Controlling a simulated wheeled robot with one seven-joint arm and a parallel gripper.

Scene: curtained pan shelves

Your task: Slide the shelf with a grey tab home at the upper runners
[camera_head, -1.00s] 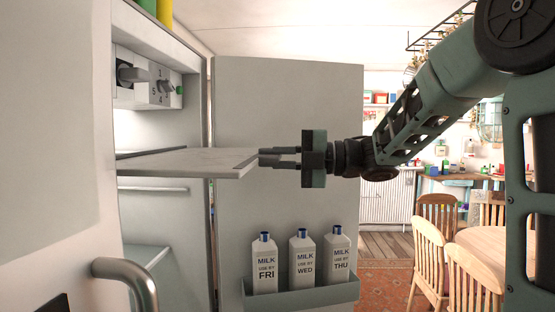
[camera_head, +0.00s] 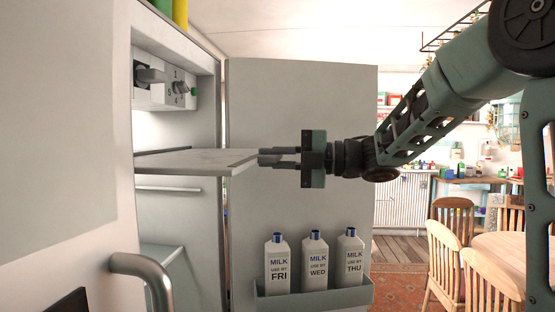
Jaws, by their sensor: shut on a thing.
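A flat pale shelf (camera_head: 195,163) sits level, partly inside the open fridge and sticking out to the right past its opening. My gripper (camera_head: 268,158), right of the shelf, is shut on its outer right edge, one finger above and one below. No grey tab can be told apart; the fingers cover part of that edge. A dark line runs along the shelf's far side. A pale rail (camera_head: 168,189) shows on the wall below the shelf. The contact between shelf and upper runners is hidden by the near fridge wall.
The open fridge door (camera_head: 300,120) stands behind my gripper, its rack (camera_head: 315,292) holding three milk bottles. A control box with knobs (camera_head: 165,86) is above the shelf. A curved handle (camera_head: 145,275) juts out at lower left. A lower shelf (camera_head: 160,256) lies below.

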